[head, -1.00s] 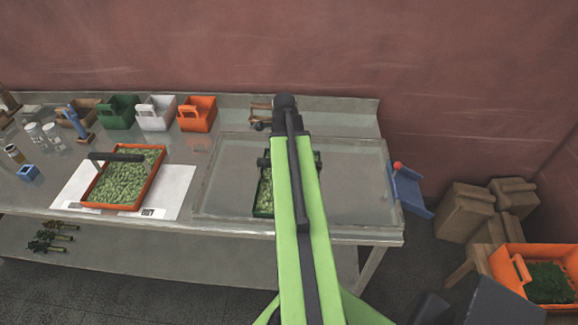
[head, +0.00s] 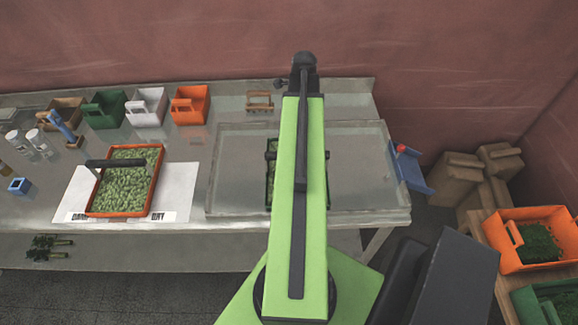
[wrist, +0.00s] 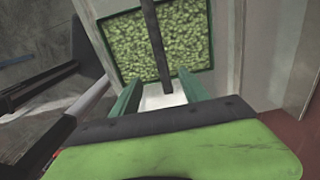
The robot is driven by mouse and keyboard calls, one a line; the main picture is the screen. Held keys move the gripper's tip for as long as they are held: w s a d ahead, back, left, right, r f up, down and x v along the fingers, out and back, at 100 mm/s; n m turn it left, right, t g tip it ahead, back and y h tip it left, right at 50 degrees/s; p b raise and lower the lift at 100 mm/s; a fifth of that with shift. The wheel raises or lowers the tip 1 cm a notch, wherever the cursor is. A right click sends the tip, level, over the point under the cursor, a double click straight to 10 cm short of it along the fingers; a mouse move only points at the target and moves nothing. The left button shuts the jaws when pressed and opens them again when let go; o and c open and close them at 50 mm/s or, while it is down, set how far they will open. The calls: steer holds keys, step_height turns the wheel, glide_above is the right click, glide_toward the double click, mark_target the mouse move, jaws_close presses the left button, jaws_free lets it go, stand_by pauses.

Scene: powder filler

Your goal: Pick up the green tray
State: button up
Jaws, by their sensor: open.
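The green tray (head: 270,188) sits in the shallow grey basin on the table, mostly hidden behind my arm in the head view. In the wrist view the green tray (wrist: 212,50) is full of small green pieces, with a dark handle bar (wrist: 154,40) running across it. My gripper (wrist: 160,77) is open at the near side of the tray. Its two green fingers stand apart, with the near end of the bar appearing between them. I cannot tell whether they touch it. In the head view my gripper is hidden by the arm.
An orange tray (head: 125,190) of green pieces lies on a white sheet (head: 175,190) to the left. White, orange (head: 190,104) and green bins (head: 105,108) stand along the back. The basin's rim (head: 210,185) surrounds the green tray. An orange crate (head: 510,258) stands at right.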

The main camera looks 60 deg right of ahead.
steer(key=f+b, duration=0.5)
steer(key=f, duration=0.1)
steer(key=f+b, duration=0.5)
steer(key=b, duration=0.1)
steer(key=w+f+b, duration=0.1)
steer(key=f+b, duration=0.5)
steer(key=shift+a+f, duration=0.3)
steer(key=shift+r, duration=0.15)
jaws_close()
stand_by(0.5)
